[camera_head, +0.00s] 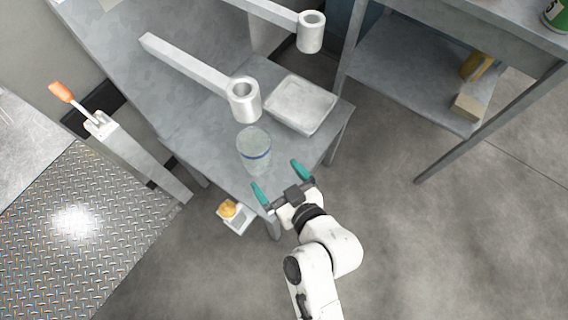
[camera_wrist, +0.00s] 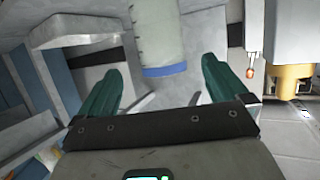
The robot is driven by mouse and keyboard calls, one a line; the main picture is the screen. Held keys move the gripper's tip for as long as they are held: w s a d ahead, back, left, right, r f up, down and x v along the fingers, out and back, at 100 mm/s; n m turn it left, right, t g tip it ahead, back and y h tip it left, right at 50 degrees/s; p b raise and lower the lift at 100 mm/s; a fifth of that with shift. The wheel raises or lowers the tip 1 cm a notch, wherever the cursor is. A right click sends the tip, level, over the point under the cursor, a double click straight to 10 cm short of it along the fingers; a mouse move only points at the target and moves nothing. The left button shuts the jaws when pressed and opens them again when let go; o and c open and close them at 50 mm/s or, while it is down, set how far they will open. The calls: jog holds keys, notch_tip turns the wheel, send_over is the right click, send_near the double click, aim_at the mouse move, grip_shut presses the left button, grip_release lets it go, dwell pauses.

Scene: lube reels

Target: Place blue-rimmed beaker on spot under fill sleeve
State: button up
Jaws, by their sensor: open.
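The clear beaker (camera_head: 254,155) with a blue rim stands upright near the front of the grey bench, just in front of the nearer fill sleeve (camera_head: 243,100). My gripper (camera_head: 279,179) is open and empty at the bench's front edge, its green fingers spread toward the beaker and apart from it. In the wrist view the beaker (camera_wrist: 159,35) lies ahead of the gap between the fingers (camera_wrist: 163,82), with its blue band nearest. A second sleeve (camera_head: 311,33) is farther back. I cannot make out a marked spot under either sleeve.
A square grey tray (camera_head: 302,104) sits right of the nearer sleeve. A post with an orange-handled lever (camera_head: 62,92) stands left.

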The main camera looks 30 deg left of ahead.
jog(key=shift+d, duration=0.15)
jog(key=d+f+m+h, duration=0.2)
jog(key=d+m+h, duration=0.1)
jog(key=d, duration=0.7)
jog(key=d+f+m+h, duration=0.2)
jog(key=d+h, duration=0.2)
jog(key=d, duration=0.7)
jog(key=s+d+m+g+h, duration=0.2)
jog(key=s+d+m, duration=0.2)
jog(key=d, duration=0.6)
jog(key=s+d+r+m+g+h, duration=0.1)
jog(key=s+d+m+g+h, duration=0.2)
jog(key=s+d, duration=0.5)
jog(key=shift+s+d+m+h, duration=0.3)
jog(key=shift+d+m, duration=0.2)
jog(key=shift+d, duration=0.5)
jog(key=shift+w, duration=0.1)
